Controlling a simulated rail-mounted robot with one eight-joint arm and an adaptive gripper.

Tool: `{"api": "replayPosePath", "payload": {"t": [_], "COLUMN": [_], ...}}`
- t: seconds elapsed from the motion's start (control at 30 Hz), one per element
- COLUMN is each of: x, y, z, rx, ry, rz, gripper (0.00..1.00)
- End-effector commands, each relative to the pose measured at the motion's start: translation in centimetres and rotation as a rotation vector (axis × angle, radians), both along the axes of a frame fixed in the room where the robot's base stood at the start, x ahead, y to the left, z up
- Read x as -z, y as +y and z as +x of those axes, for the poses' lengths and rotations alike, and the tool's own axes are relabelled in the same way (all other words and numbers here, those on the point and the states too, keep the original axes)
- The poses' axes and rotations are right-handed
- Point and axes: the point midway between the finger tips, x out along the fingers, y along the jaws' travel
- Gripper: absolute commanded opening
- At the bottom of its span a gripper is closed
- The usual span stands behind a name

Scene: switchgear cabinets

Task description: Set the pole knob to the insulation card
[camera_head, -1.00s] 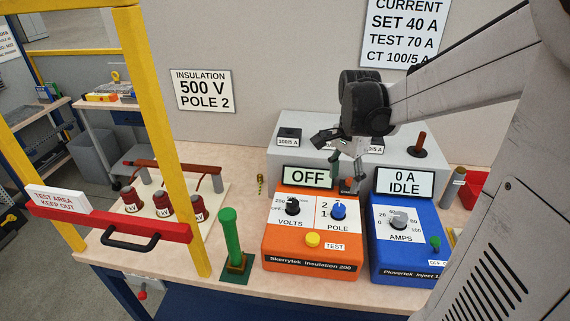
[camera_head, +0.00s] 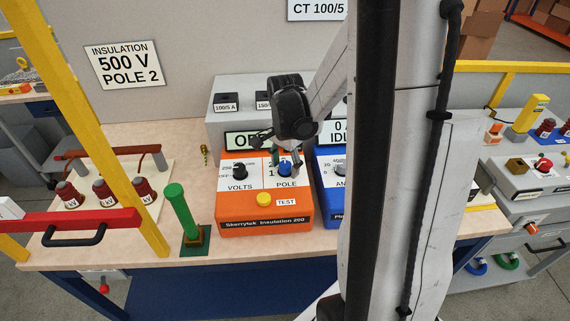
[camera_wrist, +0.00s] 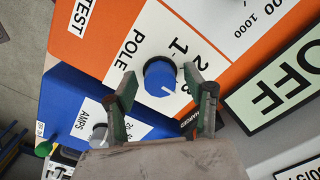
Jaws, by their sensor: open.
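The insulation card (camera_head: 124,65) on the back wall reads 500 V, POLE 2. The blue pole knob (camera_head: 284,170) is on the orange insulation tester (camera_head: 240,222), right of the black volts knob (camera_head: 240,171). In the wrist view the pole knob (camera_wrist: 160,76) carries a white mark, with 1 and 2 printed beside it; I cannot tell which number the mark meets. My gripper (camera_wrist: 159,74) is open, with one green finger on each side of the knob in that view. In the head view my gripper (camera_head: 287,157) is at the knob and partly hides its labels. Contact is unclear.
A yellow test button (camera_head: 264,200) sits in front of the knobs. The blue injection set (camera_head: 327,200) stands close on the right, partly behind my arm. A grey box (camera_head: 228,120) stands behind. A green post (camera_head: 183,212) and yellow frame (camera_head: 130,160) are to the left.

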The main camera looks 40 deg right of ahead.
Motion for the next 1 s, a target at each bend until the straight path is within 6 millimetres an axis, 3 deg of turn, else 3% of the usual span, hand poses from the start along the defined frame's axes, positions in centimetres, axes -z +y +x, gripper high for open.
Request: {"api": "replayPosePath", "payload": {"t": [0.17, 0.5, 1.0], "x": [-0.01, -0.03, 0.19], "y": [0.00, 0.00, 0.00], "z": [0.00, 0.00, 0.00], "rx": [0.000, 0.000, -0.146], "ry": [0.000, 0.000, 0.000], "rz": [0.000, 0.000, 0.000], "gripper": [0.48, 0.04, 0.03]}}
